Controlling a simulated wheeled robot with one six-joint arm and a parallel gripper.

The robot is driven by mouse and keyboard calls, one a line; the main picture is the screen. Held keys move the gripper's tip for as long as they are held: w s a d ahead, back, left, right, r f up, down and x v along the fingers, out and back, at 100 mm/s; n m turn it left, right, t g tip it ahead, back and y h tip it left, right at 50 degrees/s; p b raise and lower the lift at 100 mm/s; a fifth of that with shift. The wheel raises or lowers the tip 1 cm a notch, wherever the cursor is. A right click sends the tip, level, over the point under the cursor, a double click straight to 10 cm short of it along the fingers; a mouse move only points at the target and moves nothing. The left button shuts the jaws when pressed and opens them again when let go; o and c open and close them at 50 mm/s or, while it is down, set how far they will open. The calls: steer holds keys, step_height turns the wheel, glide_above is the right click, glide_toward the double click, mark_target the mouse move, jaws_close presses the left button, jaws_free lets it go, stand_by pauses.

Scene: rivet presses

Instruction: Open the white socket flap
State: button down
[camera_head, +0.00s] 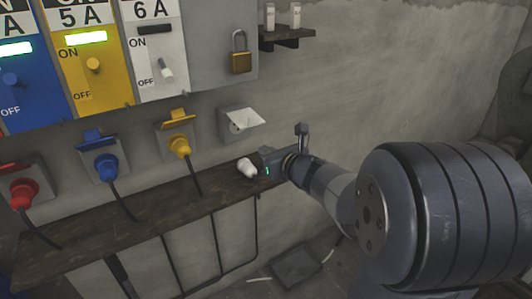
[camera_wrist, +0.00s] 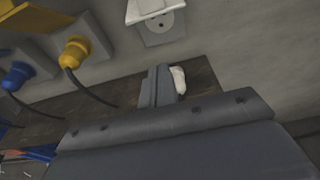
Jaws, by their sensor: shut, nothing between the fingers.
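The white socket flap (camera_head: 246,118) sticks out from the top of a grey wall socket (camera_head: 229,128), so it stands raised. The wrist view shows the flap (camera_wrist: 148,9) at the top edge and the round socket face (camera_wrist: 163,24) uncovered below it. My gripper (camera_head: 265,158) is shut and empty, below and to the right of the socket, just above the shelf. Its fingers also show in the wrist view (camera_wrist: 158,76), apart from the flap. A white plug (camera_head: 247,167) lies on the shelf beside my fingers; it shows partly behind them in the wrist view (camera_wrist: 178,80).
A wooden shelf (camera_head: 150,224) runs below the sockets. Yellow (camera_head: 180,145), blue (camera_head: 106,166) and red (camera_head: 19,190) plugs sit in sockets to the left, their cables hanging over the shelf. Switch panels and a padlock (camera_head: 240,55) are above.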

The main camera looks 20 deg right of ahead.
steer(key=w+a+r+p, duration=0.2)
steer(key=w, duration=0.4)
steer(key=shift+w+r, duration=0.15)
steer(key=shift+r, duration=0.1)
steer(key=shift+r+p, duration=0.2)
steer(key=shift+p, duration=0.3)
steer(key=shift+r+g+p, duration=0.2)
steer(key=shift+g+p, duration=0.1)
steer(key=shift+p, duration=0.55)
steer(key=shift+p, duration=0.3)
steer(key=shift+r, duration=0.1)
